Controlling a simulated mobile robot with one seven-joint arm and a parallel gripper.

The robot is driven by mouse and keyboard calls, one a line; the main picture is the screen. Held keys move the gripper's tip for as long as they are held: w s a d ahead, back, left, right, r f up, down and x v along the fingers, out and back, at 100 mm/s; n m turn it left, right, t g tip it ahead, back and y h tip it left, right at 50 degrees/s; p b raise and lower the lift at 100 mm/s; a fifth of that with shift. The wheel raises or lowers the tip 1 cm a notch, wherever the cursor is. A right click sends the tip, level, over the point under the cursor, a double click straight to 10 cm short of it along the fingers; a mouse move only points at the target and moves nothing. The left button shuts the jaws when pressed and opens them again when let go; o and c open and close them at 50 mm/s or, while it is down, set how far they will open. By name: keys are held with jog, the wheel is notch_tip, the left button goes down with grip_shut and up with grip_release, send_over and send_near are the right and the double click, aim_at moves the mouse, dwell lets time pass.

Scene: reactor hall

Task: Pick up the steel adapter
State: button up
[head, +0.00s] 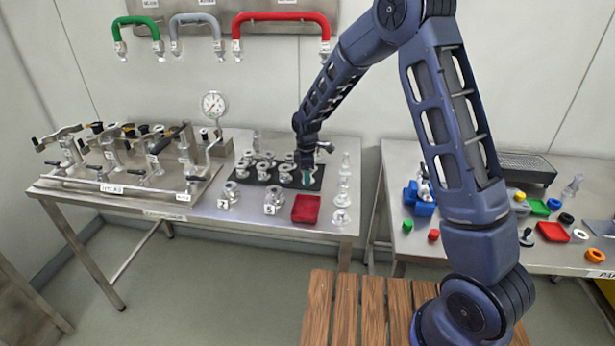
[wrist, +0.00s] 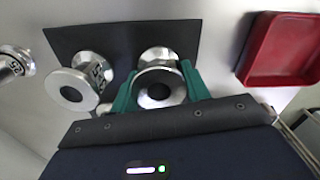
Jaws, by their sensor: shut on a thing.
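My gripper (head: 306,172) is over the right part of a black mat (head: 236,195) on the left steel table. In the wrist view, its green fingers (wrist: 160,84) are shut on a steel adapter (wrist: 160,98), a shiny round flanged piece with a dark bore, one finger on each side. Another, with a marked collar (wrist: 78,86), lies close to the left finger. In the head view my gripper hides most of the held piece. I cannot tell whether it is clear of the mat.
More fittings (head: 342,200) stand in a column at the right edge. A valve manifold (head: 120,165) fills the left. A second table (head: 460,250) holds small coloured parts.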

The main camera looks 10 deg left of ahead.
jog(key=shift+r, duration=0.1)
notch_tip(320, 180, up, 20)
dwell(0.5)
jog(key=w+d+m, duration=0.9)
jog(key=w+d, duration=1.2)
jog(key=d, duration=0.4)
jog(key=w+d+m, duration=0.4)
jog(key=d+m, duration=0.1)
jog(key=d, duration=1.4)
jog(key=w+d+m, duration=0.3)
jog(key=d+m, duration=0.1)
jog(key=d, duration=1.5)
jog(key=f, duration=2)
jog(key=shift+w+f, duration=0.2)
jog(key=shift+f, duration=0.15)
